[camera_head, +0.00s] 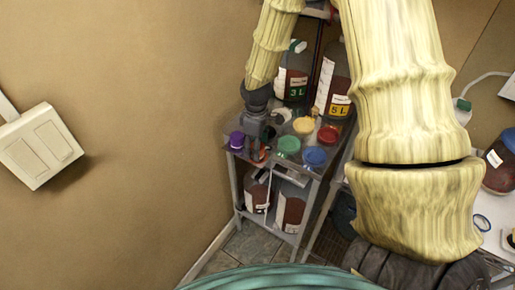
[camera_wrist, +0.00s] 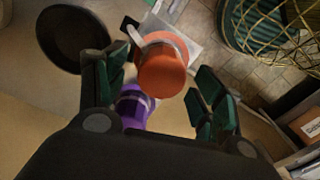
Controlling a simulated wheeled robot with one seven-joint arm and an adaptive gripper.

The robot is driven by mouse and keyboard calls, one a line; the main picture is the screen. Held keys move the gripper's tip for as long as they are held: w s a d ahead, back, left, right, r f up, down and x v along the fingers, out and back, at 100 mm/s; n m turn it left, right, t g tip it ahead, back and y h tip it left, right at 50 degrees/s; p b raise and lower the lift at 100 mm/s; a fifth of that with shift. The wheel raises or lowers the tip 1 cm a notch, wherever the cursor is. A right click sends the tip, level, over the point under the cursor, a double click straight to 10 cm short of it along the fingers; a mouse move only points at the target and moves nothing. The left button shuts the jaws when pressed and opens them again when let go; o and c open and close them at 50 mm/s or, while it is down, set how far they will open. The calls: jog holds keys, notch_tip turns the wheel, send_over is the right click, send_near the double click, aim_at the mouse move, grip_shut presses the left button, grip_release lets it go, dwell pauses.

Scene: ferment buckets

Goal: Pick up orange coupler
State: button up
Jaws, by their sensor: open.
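The orange coupler (camera_wrist: 163,72) shows in the wrist view between and a little beyond my gripper's two fingers. It has a pale band around its upper part. My gripper (camera_wrist: 161,80) is open, with one green-padded finger on each side of the coupler and visible gaps to it. In the head view my gripper (camera_head: 257,150) points down over the left part of the shelf top and hides most of the coupler.
A purple coupler (camera_wrist: 134,108) sits close beside the orange one; it also shows in the head view (camera_head: 236,140). Green (camera_head: 289,145), blue (camera_head: 315,157), red (camera_head: 328,135) and yellow (camera_head: 303,126) pieces stand to the right. Labelled jugs (camera_head: 293,84) stand behind. The wall is close on the left.

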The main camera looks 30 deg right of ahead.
jog(key=shift+f, duration=0.85)
jog(key=c, duration=1.2)
jog(key=shift+r, duration=0.1)
